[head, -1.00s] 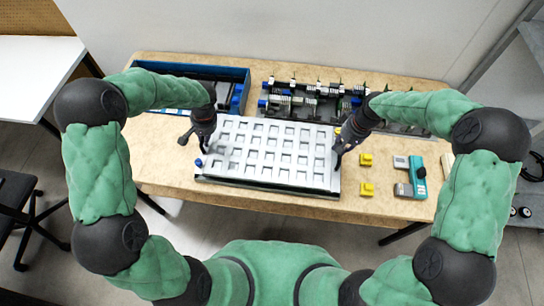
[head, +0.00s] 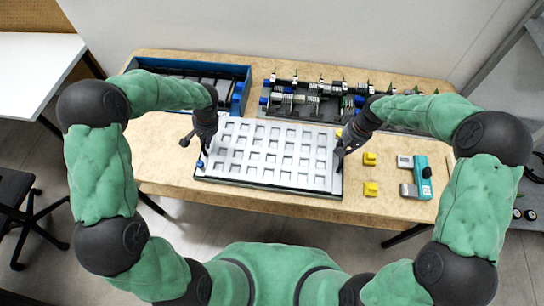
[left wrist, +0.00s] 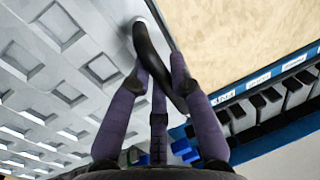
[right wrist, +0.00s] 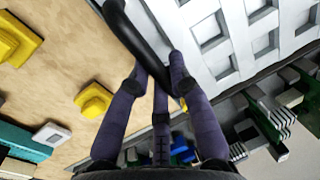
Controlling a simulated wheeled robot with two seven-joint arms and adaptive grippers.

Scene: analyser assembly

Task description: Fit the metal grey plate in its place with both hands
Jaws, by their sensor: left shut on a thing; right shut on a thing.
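The metal grey plate (head: 270,150), with rows of square recesses, lies about level over a dark base (head: 270,187), whose edge shows along the near side. Whether it is fully seated is hard to tell. My left gripper (head: 198,142) is shut on a black handle (left wrist: 147,45) at the plate's left edge. My right gripper (head: 341,152) is shut on a matching black handle (right wrist: 125,25) at its right edge. The plate also shows in the left wrist view (left wrist: 45,75) and right wrist view (right wrist: 205,30). The fingers partly hide both handles.
A blue bin (head: 245,92) stands behind on the left, and a rack of black and grey parts (head: 310,88) behind the plate. Two yellow blocks (head: 370,189) and a teal device (head: 423,176) lie on the right of the wooden table (head: 165,170).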

